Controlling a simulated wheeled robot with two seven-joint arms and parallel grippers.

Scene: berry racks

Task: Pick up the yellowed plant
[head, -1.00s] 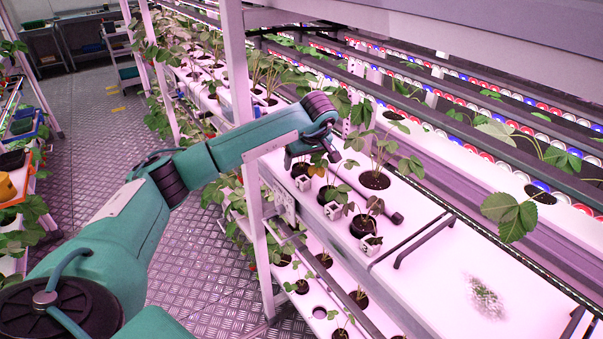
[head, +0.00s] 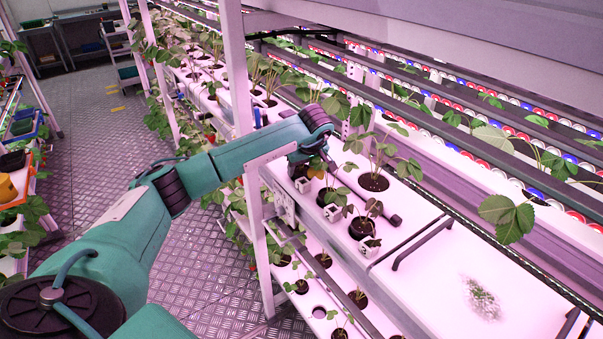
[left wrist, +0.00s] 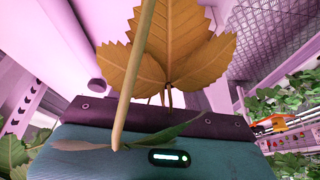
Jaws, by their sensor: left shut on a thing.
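The yellowed plant (left wrist: 170,62) fills the middle of the left wrist view. It has broad brown-yellow leaves and a pale stem that crosses close in front of the camera. In the head view it is mostly hidden, with only a small orange-yellow patch (head: 318,173) showing below my wrist. My left gripper (head: 306,170) is low over the upper rack shelf, at the row of planted holes, and is shut on the plant. Its fingertips are hard to see behind leaves and wrist. My right gripper is out of view.
Green plants (head: 377,160) stand in holes of the white shelf (head: 412,185) close beside the gripper. A rack post (head: 256,235) stands just left of it. Small white cubes (head: 371,243) and a dark rod (head: 372,204) are near. The patterned floor aisle (head: 195,270) is clear.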

